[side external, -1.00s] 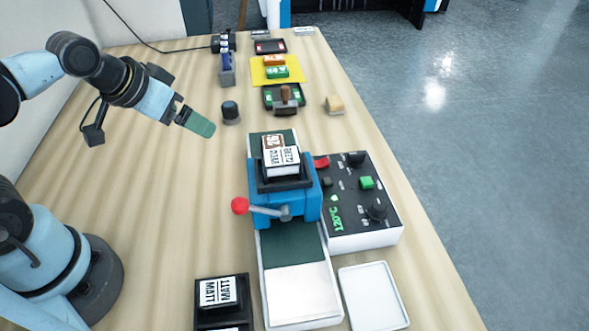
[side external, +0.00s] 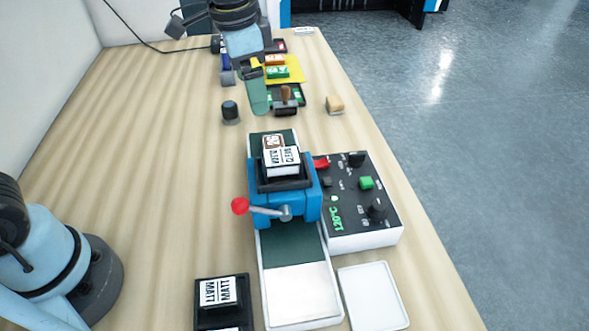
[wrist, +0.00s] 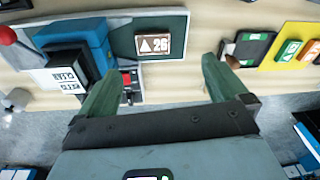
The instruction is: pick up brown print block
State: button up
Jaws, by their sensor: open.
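The brown print block (side external: 272,142), a small brown rectangle with white marking, lies on the dark green bed behind the blue press. In the wrist view the brown print block (wrist: 153,44) shows a triangle and "26". My gripper (side external: 258,98) is at the far end of the table, above and beyond the block, with green fingers. In the wrist view my gripper (wrist: 160,70) is open and empty. Its fingers are spread, with the block ahead in the gap between their tips and apart from both. In the side view, one finger is clear and the other is hard to make out.
A control box (side external: 360,240) stands to the right. A stamp (side external: 286,98), a yellow pad (side external: 296,72) and a dark knob (side external: 230,112) are near my gripper.

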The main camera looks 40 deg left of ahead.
aim_at(274, 145)
jog(key=shift+m+g, duration=0.7)
jog(key=shift+m, duration=0.2)
jog(key=shift+w+d+f, duration=0.35)
jog(key=shift+d+f, duration=0.05)
jog(key=shift+f, duration=1.8)
jog(key=shift+w+d+f, duration=0.35)
jog(key=shift+d+f, duration=0.1)
jog(key=shift+f, duration=1.7)
jog(key=shift+w+d+f, duration=0.35)
jog(key=shift+d+f, duration=0.05)
jog(key=shift+f, duration=1.8)
jog(key=c, duration=1.1)
